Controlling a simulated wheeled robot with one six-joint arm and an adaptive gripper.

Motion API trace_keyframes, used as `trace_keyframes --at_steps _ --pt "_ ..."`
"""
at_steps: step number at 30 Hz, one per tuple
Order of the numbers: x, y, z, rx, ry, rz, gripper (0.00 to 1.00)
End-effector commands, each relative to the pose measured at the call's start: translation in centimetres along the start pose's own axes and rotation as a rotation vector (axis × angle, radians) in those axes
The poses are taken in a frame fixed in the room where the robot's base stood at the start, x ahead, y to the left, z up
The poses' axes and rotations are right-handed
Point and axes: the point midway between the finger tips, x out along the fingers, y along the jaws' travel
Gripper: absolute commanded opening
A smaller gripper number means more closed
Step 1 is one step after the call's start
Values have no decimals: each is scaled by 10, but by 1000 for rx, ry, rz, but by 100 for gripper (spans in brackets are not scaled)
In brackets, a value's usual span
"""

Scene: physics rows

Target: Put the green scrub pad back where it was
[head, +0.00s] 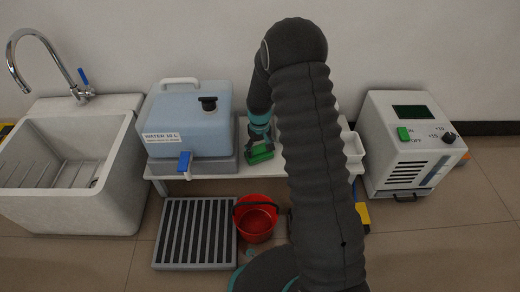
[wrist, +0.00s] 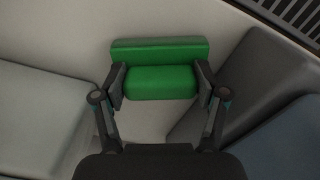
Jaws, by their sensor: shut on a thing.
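The green scrub pad (wrist: 160,82) is between the two fingers of my gripper (wrist: 160,86) in the wrist view. The fingers press on its two ends. In the head view the pad (head: 260,154) shows low over the white shelf (head: 215,180), just right of the blue water container. My gripper (head: 258,148) comes down on it from above. I cannot tell whether the pad touches the shelf. My arm hides part of the shelf to the right.
A blue water container (head: 188,115) with a tap stands left of the pad, close by. A white sink (head: 70,170) is farther left. A red bucket (head: 256,220) and a slatted grate (head: 195,235) are on the floor in front. A white control box (head: 410,150) stands right.

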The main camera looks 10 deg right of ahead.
Motion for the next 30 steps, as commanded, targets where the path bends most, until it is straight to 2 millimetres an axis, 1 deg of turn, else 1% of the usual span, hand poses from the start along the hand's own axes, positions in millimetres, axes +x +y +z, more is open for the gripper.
trace_keyframes --at_steps 4,8,9,11,12,20,23,26,29,30 --pt "-1 0 0 0 1 0 28" --pt "3 0 0 0 1 0 28" --pt "2 0 0 0 1 0 79" --pt "1 0 0 0 1 0 94" --pt "1 0 0 0 1 0 97" --pt "1 0 0 0 1 0 97" --pt "-2 0 0 0 2 0 97" --pt "-10 0 -1 0 4 1 97" --pt "-25 0 -1 0 4 1 97" --pt "-33 0 -1 0 5 1 97"
